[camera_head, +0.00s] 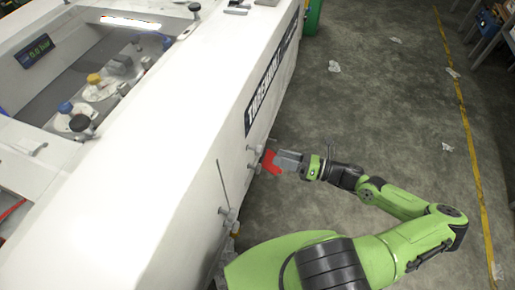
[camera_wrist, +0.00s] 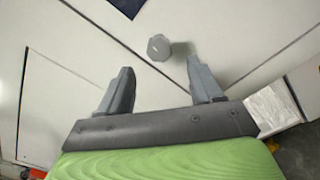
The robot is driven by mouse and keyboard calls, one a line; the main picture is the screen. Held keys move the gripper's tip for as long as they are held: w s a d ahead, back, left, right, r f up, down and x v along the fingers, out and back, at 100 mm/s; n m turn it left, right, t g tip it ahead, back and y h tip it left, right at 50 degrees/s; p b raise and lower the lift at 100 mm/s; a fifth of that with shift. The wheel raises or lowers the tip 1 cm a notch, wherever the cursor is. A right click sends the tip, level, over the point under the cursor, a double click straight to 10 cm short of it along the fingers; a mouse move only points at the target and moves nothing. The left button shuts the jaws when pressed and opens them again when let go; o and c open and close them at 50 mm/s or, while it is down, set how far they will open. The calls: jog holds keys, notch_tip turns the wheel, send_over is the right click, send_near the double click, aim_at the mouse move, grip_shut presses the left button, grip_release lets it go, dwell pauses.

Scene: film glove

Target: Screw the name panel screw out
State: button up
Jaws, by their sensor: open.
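A grey hexagonal screw head (camera_wrist: 158,47) stands out from the white panel in the wrist view, with its shaft showing to its right. My gripper (camera_wrist: 161,70) is open and empty. The screw head lies just beyond the fingertips, between their lines, and appears apart from both. In the head view my gripper (camera_head: 277,161) is at the side of the white machine, close to two small grey knob-like screws (camera_head: 252,149). Which of these is the one in the wrist view is unclear. The dark name panel (camera_head: 262,100) with white lettering is on the machine's side above them.
The white machine (camera_head: 140,170) fills the left. More grey knobs (camera_head: 228,214) and a thin upright rod (camera_head: 222,182) stick out nearer its front. A red piece (camera_head: 270,164) shows beside my gripper. The grey floor (camera_head: 375,120) to the right is mostly open, with scattered scraps.

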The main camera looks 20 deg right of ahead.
aim_at(258, 151)
jog(key=x, duration=0.8)
jog(key=shift+w+a, duration=0.1)
jog(key=shift+a, duration=0.15)
jog(key=c, duration=1)
jog(key=shift+c, duration=0.2)
